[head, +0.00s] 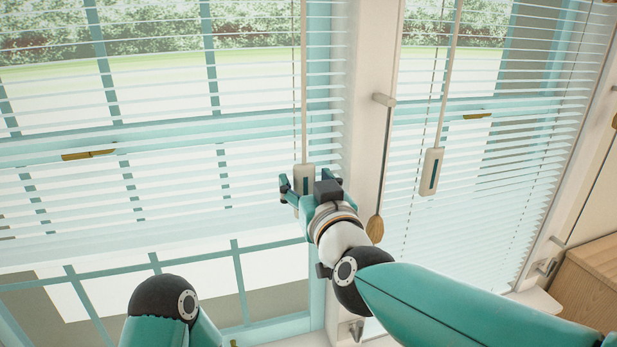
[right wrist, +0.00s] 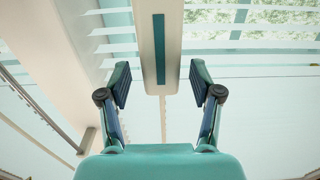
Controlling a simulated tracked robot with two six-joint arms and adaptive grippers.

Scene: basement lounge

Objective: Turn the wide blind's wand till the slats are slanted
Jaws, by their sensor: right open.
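The wide blind (head: 75,165) hangs over the large window at the left of the head view. Its slats look nearly flat, with the outdoors showing between them. Its thin wand (head: 304,80) hangs near its right edge and ends in a pale handle (head: 304,172) with a teal stripe. My right gripper (head: 306,187) is at the handle's lower end, which it partly hides. In the right wrist view the handle (right wrist: 159,60) stands between the two open fingers (right wrist: 160,82), with a gap on each side. My left gripper is out of view.
A narrower blind (head: 480,150) hangs to the right, with its own wand handle (head: 431,171). Between the blinds, a cord with a wooden tassel (head: 375,229) hangs by the white post (head: 372,130). A wooden cabinet (head: 588,280) stands at the lower right.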

